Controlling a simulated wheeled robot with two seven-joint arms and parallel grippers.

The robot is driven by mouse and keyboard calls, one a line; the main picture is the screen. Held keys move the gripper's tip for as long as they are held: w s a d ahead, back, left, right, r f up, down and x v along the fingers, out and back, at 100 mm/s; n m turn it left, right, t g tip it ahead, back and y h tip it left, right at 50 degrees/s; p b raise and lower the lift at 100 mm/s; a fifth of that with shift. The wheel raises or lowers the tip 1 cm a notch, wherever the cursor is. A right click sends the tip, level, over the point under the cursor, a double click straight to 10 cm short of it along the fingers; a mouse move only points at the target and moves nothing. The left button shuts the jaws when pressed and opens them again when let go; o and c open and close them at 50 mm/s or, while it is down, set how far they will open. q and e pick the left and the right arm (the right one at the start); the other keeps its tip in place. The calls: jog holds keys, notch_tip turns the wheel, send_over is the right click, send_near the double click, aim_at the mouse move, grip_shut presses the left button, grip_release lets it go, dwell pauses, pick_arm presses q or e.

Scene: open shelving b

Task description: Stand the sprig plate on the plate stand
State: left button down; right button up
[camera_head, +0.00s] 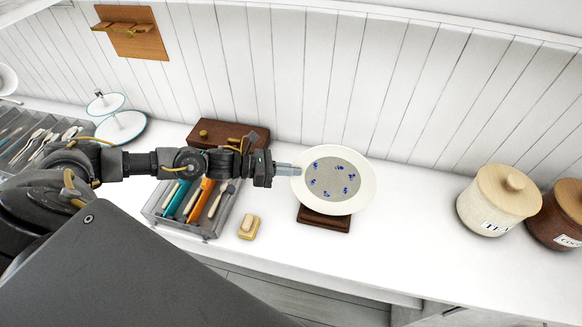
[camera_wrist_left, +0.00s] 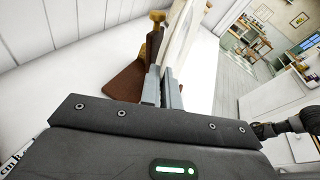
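The sprig plate (camera_head: 361,190) is pale with a grey centre and blue sprigs, and it stands tilted up, facing the head camera. The plate stand's dark wooden base (camera_head: 324,221) shows below it; the rest of the stand is hidden behind the plate there. My left gripper (camera_head: 298,171) reaches in from the left and is shut on the plate's left rim. In the left wrist view the plate (camera_wrist_left: 181,38) shows edge-on between my fingers (camera_wrist_left: 163,90), close beside the stand (camera_wrist_left: 128,82). I cannot tell whether the plate rests on the stand. My right gripper is not in view.
A cutlery tray (camera_head: 205,232) and a small yellow block (camera_head: 248,227) lie left of the stand. A brown box (camera_head: 229,132) is behind my arm. A TEA canister (camera_head: 490,205) and a brown canister (camera_head: 556,218) stand right. The counter between plate and canisters is clear.

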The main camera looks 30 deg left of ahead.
pick_arm(q)
jog(key=shift+f, duration=0.25)
jog(key=shift+w+a+f+n+b, duration=0.1)
jog(key=shift+w+f+n+b, duration=0.2)
jog(key=shift+w, duration=0.25)
dwell(0.4)
jog(key=c, duration=1.6)
grip_release()
jog(key=shift+o, duration=0.2)
